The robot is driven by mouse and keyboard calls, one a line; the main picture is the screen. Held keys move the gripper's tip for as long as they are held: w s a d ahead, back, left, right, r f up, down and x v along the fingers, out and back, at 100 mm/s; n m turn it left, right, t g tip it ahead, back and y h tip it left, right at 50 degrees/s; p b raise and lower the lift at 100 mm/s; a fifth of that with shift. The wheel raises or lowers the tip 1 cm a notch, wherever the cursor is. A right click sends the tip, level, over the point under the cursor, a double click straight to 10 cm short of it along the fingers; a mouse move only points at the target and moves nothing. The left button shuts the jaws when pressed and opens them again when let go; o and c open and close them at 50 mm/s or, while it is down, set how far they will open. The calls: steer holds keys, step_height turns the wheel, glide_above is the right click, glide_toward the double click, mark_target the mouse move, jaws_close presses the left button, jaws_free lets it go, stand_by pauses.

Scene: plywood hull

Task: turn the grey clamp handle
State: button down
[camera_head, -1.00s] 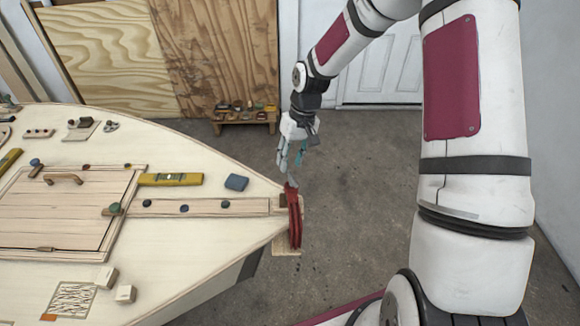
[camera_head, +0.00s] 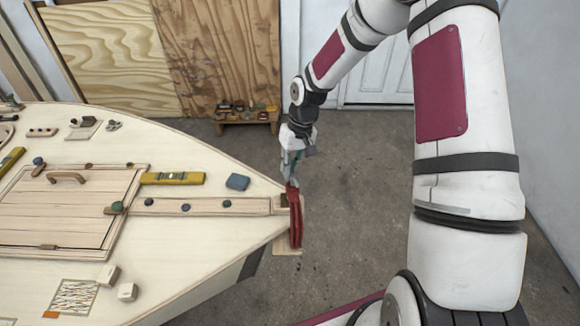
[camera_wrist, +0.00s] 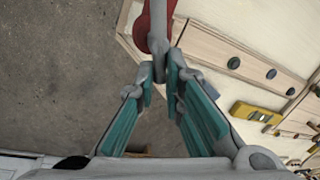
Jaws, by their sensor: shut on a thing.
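A red clamp (camera_head: 296,225) sits on the pointed tip of the pale plywood hull (camera_head: 215,262). In the wrist view its red body (camera_wrist: 142,36) is at the top. Its grey handle (camera_wrist: 160,58) comes down from there to my fingertips. My gripper (camera_head: 291,178) is right above the clamp in the head view. In the wrist view my gripper (camera_wrist: 161,76) has its teal-padded fingers on either side of the handle's end, shut on it. The fingers hide part of the handle, and it is too small to make out in the head view.
On the deck near the tip are a blue block (camera_head: 237,182), a yellow level (camera_head: 172,178) and a wooden strip (camera_head: 180,206) with dark knobs. A low wooden stand (camera_head: 247,117) with small items is at the back. The floor right of the tip is clear.

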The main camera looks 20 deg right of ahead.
steer(key=n, duration=0.2)
steer(key=a+n, duration=0.1)
steer(key=shift+n+g+b, duration=0.3)
steer(key=shift+n+b, duration=0.1)
steer(key=s+n+h, duration=0.1)
steer(key=n, duration=0.6)
steer(key=s+a+n+h, duration=0.1)
steer(key=s+n, duration=0.1)
steer(key=n, duration=0.5)
steer(key=s+n+h, duration=0.1)
steer(key=n, duration=0.6)
steer(key=shift+s+a+n+h+b, duration=0.15)
steer(key=shift+a+n+h+b, duration=0.15)
steer(key=shift+h, duration=0.1)
steer(key=n, duration=0.4)
steer(key=shift+s+d+f+n+h, duration=0.1)
steer(key=shift+s+d+n+h, duration=0.2)
steer(key=shift+s+d, duration=0.1)
steer(key=shift+s+d+n+t+p, duration=0.1)
steer(key=shift+d+n+t+p, duration=0.15)
steer(key=shift+n, duration=0.7)
steer(key=shift+s+d+n+t+p, duration=0.1)
steer(key=shift+d+n+t+p, duration=0.15)
steer(key=shift+n, duration=0.7)
